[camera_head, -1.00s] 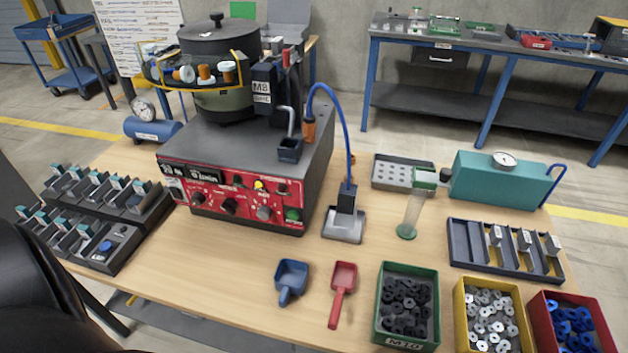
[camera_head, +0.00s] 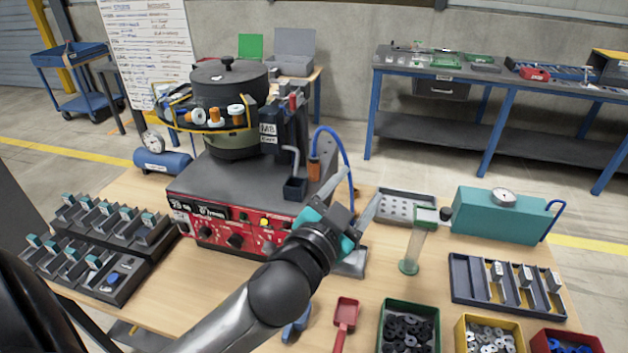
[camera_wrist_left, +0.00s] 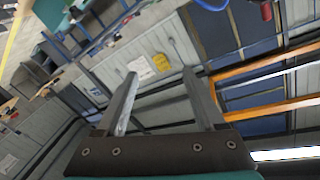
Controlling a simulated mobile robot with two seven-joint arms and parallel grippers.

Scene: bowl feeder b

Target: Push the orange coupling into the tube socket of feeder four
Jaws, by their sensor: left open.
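The orange coupling (camera_head: 315,170) shows at the right side of the feeder (camera_head: 250,182), near the blue tube (camera_head: 338,137). The tube arches over to the right and its lower end is hidden behind my left gripper (camera_head: 362,183). That gripper is open, its fingers pointing up in front of the feeder's right side, to the right of and apart from the coupling in the picture. I cannot tell its depth from the coupling. In the left wrist view the gripper (camera_wrist_left: 160,73) is open and empty between the fingers. The tube socket cannot be made out. My right gripper is not in view.
A grey foot plate (camera_head: 354,265) is partly hidden by my arm. A clear tube stand (camera_head: 414,248), teal box (camera_head: 490,218) and slotted tray (camera_head: 462,292) stand right. A blue scoop (camera_head: 297,326), red scoop (camera_head: 346,316) and bins lie in front. Dark racks (camera_head: 150,250) stand left.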

